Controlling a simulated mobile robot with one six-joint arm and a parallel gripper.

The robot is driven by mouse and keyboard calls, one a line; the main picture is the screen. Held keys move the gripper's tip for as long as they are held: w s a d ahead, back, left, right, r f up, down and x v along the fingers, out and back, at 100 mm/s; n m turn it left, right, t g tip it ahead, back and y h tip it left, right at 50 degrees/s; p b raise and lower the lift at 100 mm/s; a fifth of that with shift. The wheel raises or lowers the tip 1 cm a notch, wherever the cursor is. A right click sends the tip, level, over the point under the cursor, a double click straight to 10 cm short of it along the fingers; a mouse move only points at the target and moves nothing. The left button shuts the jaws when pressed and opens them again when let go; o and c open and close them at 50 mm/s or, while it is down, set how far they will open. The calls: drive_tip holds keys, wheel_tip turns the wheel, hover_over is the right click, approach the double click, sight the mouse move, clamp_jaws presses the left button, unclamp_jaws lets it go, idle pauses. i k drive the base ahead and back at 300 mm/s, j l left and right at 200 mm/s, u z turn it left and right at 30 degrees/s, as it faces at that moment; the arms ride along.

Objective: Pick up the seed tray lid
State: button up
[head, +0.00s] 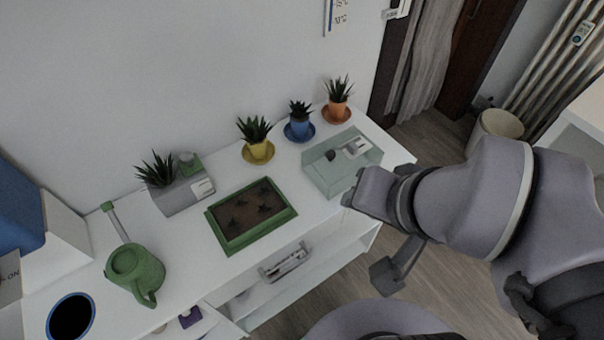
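The seed tray lid appears to be the pale green, see-through, box-like cover (325,178) at the right end of the white desk top. It has a dark round spot and a small white piece on its top. The green seed tray (250,238) with dark soil and small seedlings sits uncovered left of it. My gripper (352,198) is at the front right edge of the lid, beside or just above it; I cannot tell whether they touch. Its fingers are mostly hidden by my own wrist, so their opening does not show.
Potted plants in yellow (258,151), blue (299,128) and orange (338,110) pots stand behind the lid along the wall. A grey planter (182,196) and a green watering can (134,272) stand to the left. An open shelf (310,274) lies below the desk top.

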sight(328, 164)
drive_tip(key=i+l+u, duration=0.15)
drive_tip(key=u, duration=0.25)
drive_tip(key=i+l+u, duration=0.15)
drive_tip(key=u, duration=0.2)
drive_tip(key=i+l+u, duration=0.1)
drive_tip(key=l+u, duration=0.15)
drive_tip(key=u, duration=0.15)
drive_tip(key=l+u, duration=0.25)
drive_tip(key=u, duration=0.15)
drive_tip(key=i, duration=0.05)
